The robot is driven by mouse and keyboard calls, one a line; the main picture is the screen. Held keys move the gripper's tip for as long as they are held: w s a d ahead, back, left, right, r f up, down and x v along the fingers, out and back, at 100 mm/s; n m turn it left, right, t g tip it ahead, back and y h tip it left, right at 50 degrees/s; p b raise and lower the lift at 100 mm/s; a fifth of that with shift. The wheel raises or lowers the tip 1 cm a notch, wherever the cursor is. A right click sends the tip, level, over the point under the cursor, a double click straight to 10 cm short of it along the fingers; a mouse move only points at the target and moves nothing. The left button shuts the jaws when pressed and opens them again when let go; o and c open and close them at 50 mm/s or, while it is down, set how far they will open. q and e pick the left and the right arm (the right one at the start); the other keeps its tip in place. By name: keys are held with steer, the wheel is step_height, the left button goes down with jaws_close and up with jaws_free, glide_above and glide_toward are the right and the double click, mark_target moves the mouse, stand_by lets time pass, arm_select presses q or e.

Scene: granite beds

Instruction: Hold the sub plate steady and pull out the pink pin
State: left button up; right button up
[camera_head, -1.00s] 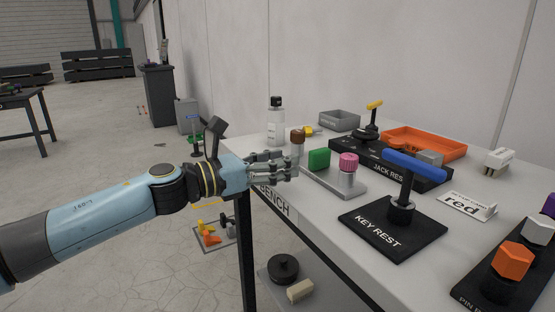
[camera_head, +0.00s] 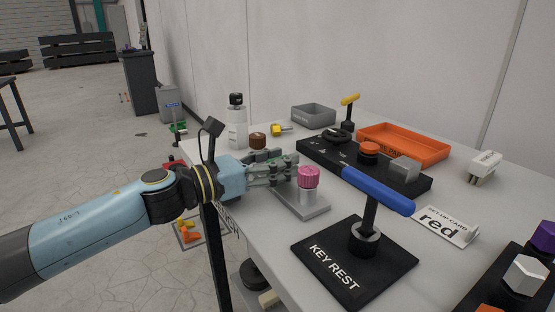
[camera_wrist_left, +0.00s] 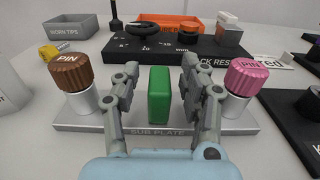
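The sub plate (camera_head: 308,209) is a flat grey plate on the bench; its label shows in the left wrist view (camera_wrist_left: 92,126). The pink pin (camera_head: 309,178) stands upright at its right end on a silver collar, and also shows in the left wrist view (camera_wrist_left: 246,76). A brown pin (camera_wrist_left: 70,73) stands at the left end. My left gripper (camera_head: 288,169) is open, with one finger on each side of the green block and visible gaps. My right gripper is in neither view.
The key rest (camera_head: 330,262) with its blue-handled key (camera_head: 378,190) stands close in front and right of the plate. The black jack rest (camera_head: 405,183) lies behind it, with an orange tray (camera_head: 432,149) beyond.

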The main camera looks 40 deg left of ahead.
arm_select(q)
steer(key=shift+c, duration=3.5)
jaws_close()
steer(key=shift+o, duration=2.1)
jaws_free()
steer(key=o, duration=0.5)
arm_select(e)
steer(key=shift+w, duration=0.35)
arm_select(q)
steer(key=shift+v, duration=3.7)
